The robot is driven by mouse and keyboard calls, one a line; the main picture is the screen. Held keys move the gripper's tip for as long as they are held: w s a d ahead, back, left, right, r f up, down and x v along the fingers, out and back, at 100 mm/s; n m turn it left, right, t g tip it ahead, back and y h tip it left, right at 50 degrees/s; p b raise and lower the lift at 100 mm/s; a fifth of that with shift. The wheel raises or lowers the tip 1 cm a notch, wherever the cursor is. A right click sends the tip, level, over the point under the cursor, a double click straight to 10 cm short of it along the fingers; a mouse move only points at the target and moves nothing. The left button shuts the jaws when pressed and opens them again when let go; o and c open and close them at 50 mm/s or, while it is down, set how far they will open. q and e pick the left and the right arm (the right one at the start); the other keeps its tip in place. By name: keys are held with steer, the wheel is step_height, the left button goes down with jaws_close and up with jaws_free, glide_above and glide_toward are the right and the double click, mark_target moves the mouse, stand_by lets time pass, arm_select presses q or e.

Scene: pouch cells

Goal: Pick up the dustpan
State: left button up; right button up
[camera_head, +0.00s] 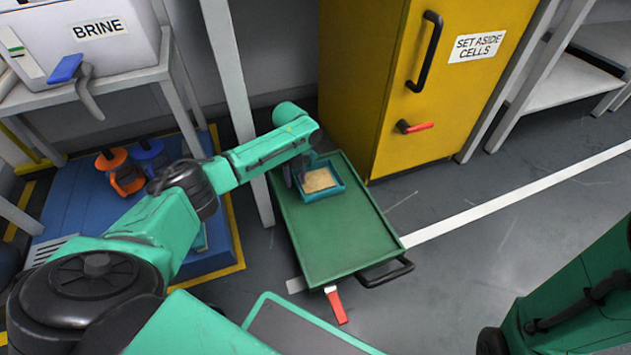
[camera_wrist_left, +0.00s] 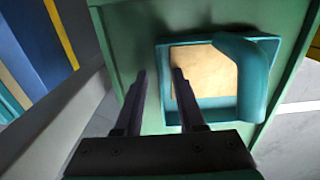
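The teal dustpan (camera_head: 330,190) lies on the green cart top (camera_head: 340,240), near its far end. A tan layer (camera_head: 318,181) fills its shallow pan. In the left wrist view the dustpan (camera_wrist_left: 252,80) shows its thick, bent handle at the right. My left gripper (camera_head: 300,172) hangs over the cart at the dustpan's left edge, partly hidden by my arm. My right gripper is out of view.
A yellow cabinet (camera_head: 425,90) stands right behind the cart. A grey post (camera_head: 232,80) rises at the cart's left. The cart's black handle (camera_head: 385,273) and a red-handled item (camera_head: 336,305) are at its near end. Open floor (camera_head: 480,250) lies to the right.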

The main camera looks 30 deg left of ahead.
arm_select(q)
steer(key=shift+r, duration=0.15)
jaws_close()
stand_by(1.2)
